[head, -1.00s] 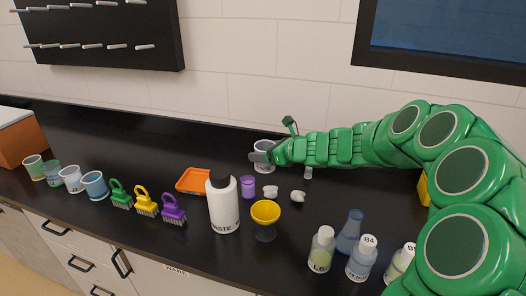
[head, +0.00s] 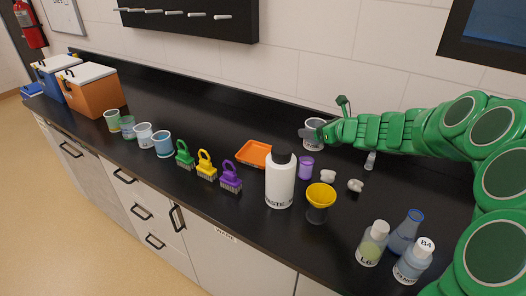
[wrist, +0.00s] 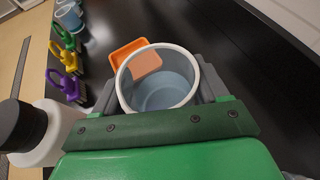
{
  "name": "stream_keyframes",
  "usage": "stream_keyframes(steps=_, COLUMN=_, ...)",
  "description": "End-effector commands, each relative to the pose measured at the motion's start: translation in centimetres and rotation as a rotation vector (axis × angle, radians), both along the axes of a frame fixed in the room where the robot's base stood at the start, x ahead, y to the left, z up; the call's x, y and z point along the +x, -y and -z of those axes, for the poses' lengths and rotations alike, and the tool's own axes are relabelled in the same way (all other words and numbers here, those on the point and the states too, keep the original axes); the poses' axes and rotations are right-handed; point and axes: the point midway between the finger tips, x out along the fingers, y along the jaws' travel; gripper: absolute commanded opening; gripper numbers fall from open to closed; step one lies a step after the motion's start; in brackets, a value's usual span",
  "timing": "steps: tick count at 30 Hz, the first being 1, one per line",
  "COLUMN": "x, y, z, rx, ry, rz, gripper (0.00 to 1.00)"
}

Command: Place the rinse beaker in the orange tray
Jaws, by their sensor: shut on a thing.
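The rinse beaker, a clear cup with a white rim (wrist: 160,82), is between the grey fingers of my gripper (wrist: 160,98) in the wrist view. My gripper is shut on it. In the head view the beaker (head: 314,128) is at the gripper's end (head: 312,135), upright near the back of the bench; I cannot tell whether it touches the surface. The orange tray (head: 254,153) lies flat and empty on the bench, left of the gripper and a little nearer the front. In the wrist view the tray (wrist: 122,57) is just beyond the beaker, partly hidden by it.
A white waste bottle (head: 280,182) stands in front of the tray. A purple cup (head: 306,167) and a yellow funnel (head: 321,196) are close by. Green, yellow and purple brushes (head: 207,166) stand left of the tray. The bench behind the tray is clear.

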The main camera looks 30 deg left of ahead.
Motion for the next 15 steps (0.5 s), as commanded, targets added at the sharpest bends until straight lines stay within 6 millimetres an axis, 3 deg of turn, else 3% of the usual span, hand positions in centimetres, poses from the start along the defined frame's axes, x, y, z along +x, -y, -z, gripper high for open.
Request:
stream_keyframes(steps=6, x=0.7, y=-6.1, z=0.7, rx=-0.008, ry=0.005, rz=-0.039, gripper=0.38)
stream_keyframes(steps=15, x=-0.8, y=-15.1, z=1.1, rx=0.005, ry=0.007, rz=-0.116, gripper=0.38)
